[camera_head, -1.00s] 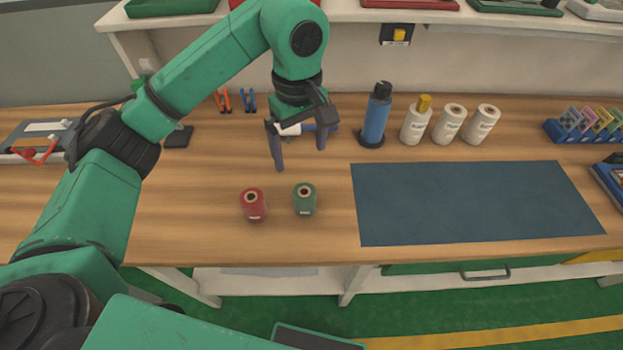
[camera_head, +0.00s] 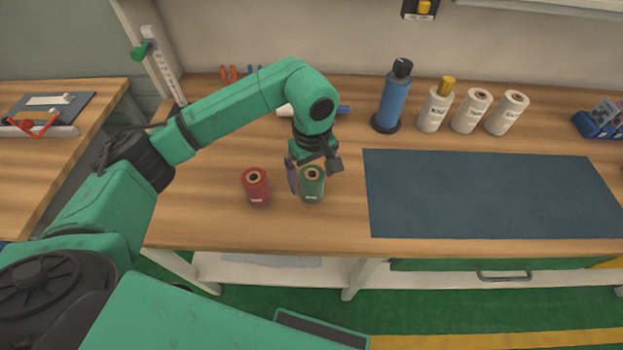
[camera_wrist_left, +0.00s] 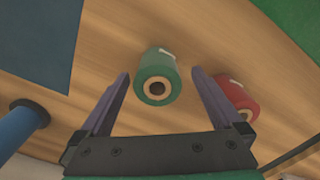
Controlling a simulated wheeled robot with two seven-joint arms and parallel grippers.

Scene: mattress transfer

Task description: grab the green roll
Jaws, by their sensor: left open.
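The green roll (camera_head: 312,187) stands upright on the wooden bench, just right of the red roll (camera_head: 256,187). My left gripper (camera_head: 310,176) is open at the green roll, with one finger showing on the roll's left side. In the left wrist view the green roll (camera_wrist_left: 157,76) lies ahead of and between the two spread fingertips of my left gripper (camera_wrist_left: 160,82). The red roll (camera_wrist_left: 238,97) is just outside the right-hand finger there. Whether a finger touches the green roll I cannot tell. My right gripper is not in view.
A dark blue mat (camera_head: 490,195) lies to the right on the bench (camera_head: 220,225). Bare wood lies in front of the rolls.

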